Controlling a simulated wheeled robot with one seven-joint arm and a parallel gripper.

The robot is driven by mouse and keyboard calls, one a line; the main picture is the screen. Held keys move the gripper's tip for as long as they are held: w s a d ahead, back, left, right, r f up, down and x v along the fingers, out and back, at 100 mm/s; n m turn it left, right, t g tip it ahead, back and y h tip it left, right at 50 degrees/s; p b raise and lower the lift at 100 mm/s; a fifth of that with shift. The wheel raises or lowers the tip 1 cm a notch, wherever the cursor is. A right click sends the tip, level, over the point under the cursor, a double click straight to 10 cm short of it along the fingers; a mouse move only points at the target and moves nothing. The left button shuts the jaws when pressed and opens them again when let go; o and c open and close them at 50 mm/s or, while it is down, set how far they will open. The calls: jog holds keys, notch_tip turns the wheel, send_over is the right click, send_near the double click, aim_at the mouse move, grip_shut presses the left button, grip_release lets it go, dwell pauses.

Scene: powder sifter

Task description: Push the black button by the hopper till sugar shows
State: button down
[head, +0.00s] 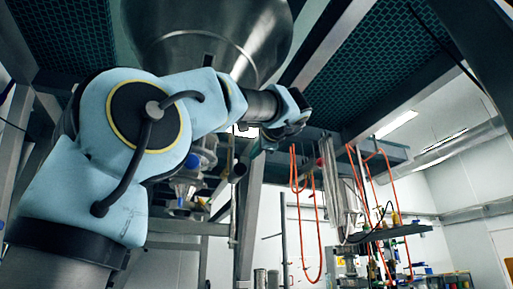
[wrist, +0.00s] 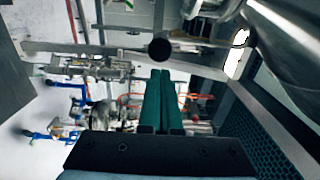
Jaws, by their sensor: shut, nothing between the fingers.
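The black button (wrist: 160,48) shows in the wrist view as a dark round knob straight ahead of my fingertips. My gripper (wrist: 160,74) is shut and empty, its two green fingers side by side and pointing at the button. A small gap shows between the fingertips and the button in the picture; whether they touch is hard to tell. In the head view the steel hopper (head: 205,40) hangs above my arm, and a dark round knob (head: 238,172), likely the button, shows beside the frame post below it. No sugar can be made out.
A steel frame post (head: 248,215) stands below the hopper. Orange hoses (head: 300,215) hang at the right near a steel column (head: 338,190). A grated platform (head: 385,45) lies overhead. In the wrist view, steel pipework (wrist: 95,68) crosses at the left.

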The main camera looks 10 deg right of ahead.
aim_at(241, 168)
jog(key=w+p, duration=0.1)
jog(key=w, duration=0.2)
jog(key=w+p, duration=0.1)
jog(key=w, duration=0.2)
jog(key=w+a+p, duration=0.1)
jog(key=w+p, duration=0.1)
jog(key=w, duration=0.1)
jog(key=shift+r, duration=0.15)
jog(key=shift+w+a+f, duration=0.1)
jog(key=shift+w+f, duration=0.1)
jog(key=shift+w, duration=0.2)
